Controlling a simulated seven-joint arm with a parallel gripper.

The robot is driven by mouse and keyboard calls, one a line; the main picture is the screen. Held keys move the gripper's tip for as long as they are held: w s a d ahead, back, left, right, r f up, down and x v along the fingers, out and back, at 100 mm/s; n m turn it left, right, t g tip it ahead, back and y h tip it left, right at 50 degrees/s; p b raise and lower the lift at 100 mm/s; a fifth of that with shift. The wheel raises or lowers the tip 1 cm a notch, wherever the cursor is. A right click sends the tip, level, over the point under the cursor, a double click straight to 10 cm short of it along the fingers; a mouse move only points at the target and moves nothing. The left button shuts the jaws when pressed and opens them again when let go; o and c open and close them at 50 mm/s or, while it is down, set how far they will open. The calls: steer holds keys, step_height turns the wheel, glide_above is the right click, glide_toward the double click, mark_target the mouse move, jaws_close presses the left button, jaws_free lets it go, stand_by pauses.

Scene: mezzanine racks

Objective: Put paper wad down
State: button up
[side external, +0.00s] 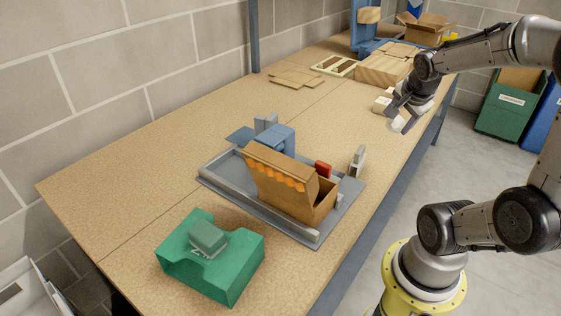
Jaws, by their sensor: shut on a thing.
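My gripper (402,116) hangs at the upper right, over or near the table's right edge. It is shut on a small whitish paper wad (397,125). The wad shows only in part between the fingers. It appears to be above the table top, but the exact height is hard to tell.
A grey tray (223,185) holds an open cardboard box (275,191) and a blue block. A green block (240,281) sits at the front. Wooden boxes (383,70) and flat cardboard pieces (297,78) lie farther back. Green (508,108) and blue bins stand on the floor. The table's left side is clear.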

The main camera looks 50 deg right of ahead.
steer(key=shift+w+d+r+n, duration=0.1)
steer(key=shift+w+r+n, duration=0.15)
steer(key=shift+n, duration=0.15)
steer(key=w+a+r+n+t+y, duration=0.1)
steer(key=w+r+n, duration=0.1)
steer(key=w, duration=0.5)
steer(key=w+r+n+t+y, duration=0.1)
steer(key=w+r+n, duration=0.2)
steer(key=w, duration=0.3)
steer(key=w+a+n+t+y, duration=0.1)
steer(key=w+a+n+y, duration=0.25)
steer(key=w+a, duration=0.8)
steer(key=w+a+f+n+y, duration=0.1)
steer(key=w+a+f+n, duration=0.1)
steer(key=w+a, duration=0.35)
steer(key=w+a+f+n, duration=0.1)
steer(key=w+a+n, duration=0.25)
steer(key=a, duration=0.35)
steer(key=a+f+n+y, duration=0.1)
steer(key=a+f, duration=0.2)
steer(key=a, duration=0.5)
steer(key=a+f+n+y, duration=0.1)
steer(key=a+f, duration=0.2)
steer(key=a, duration=0.5)
steer(key=f, duration=0.9)
steer(key=shift+w+d+f, duration=0.1)
steer(key=shift+w+d, duration=0.05)
steer(key=shift+w, duration=0.2)
steer(key=shift+f, duration=0.1)
